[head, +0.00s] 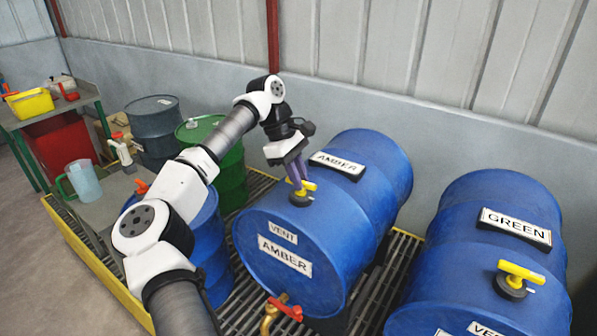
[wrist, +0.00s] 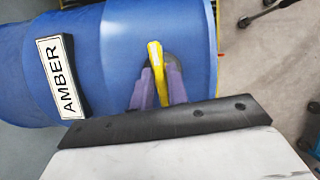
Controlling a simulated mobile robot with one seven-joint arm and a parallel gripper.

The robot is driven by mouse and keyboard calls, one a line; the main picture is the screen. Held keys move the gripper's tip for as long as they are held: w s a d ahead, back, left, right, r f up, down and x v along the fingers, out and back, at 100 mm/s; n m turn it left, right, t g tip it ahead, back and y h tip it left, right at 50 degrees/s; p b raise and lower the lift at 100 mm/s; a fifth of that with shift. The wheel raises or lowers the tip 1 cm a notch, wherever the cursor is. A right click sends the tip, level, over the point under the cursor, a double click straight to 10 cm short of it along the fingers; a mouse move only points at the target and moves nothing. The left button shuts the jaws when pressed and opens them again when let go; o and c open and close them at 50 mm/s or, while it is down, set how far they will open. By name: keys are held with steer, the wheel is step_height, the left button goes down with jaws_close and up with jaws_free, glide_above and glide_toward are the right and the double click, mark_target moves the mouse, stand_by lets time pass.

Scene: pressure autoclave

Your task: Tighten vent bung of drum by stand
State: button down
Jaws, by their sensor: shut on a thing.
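The blue drum labelled AMBER (head: 345,225) lies on its side on the grating and also shows in the wrist view (wrist: 105,30). Its vent bung is a yellow T-handle (head: 307,185) on a dark round base, on top of the drum near the VENT label (head: 283,232). My gripper (head: 297,182) reaches down onto this bung. In the wrist view its purple fingers (wrist: 160,92) stand on either side of the yellow handle (wrist: 156,62), shut on it. The fingers and palm hide part of the handle and base.
A second blue drum labelled GREEN (head: 480,240), with its own yellow handle (head: 520,272), lies to the right. A red-handled tap (head: 285,308) sticks out of the AMBER drum's front. Upright green (head: 228,165) and dark (head: 155,125) drums and a stand with a jug (head: 84,182) are left.

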steer(key=shift+m, duration=0.6)
steer(key=c, duration=1.4)
jaws_free()
steer(key=shift+w+a+r, duration=0.2)
steer(key=shift+r, duration=0.3)
steer(key=shift+p+v, duration=1.1)
steer(key=shift+v, duration=5.3)
steer(key=shift+w+d, duration=0.15)
steer(key=shift+d, duration=0.05)
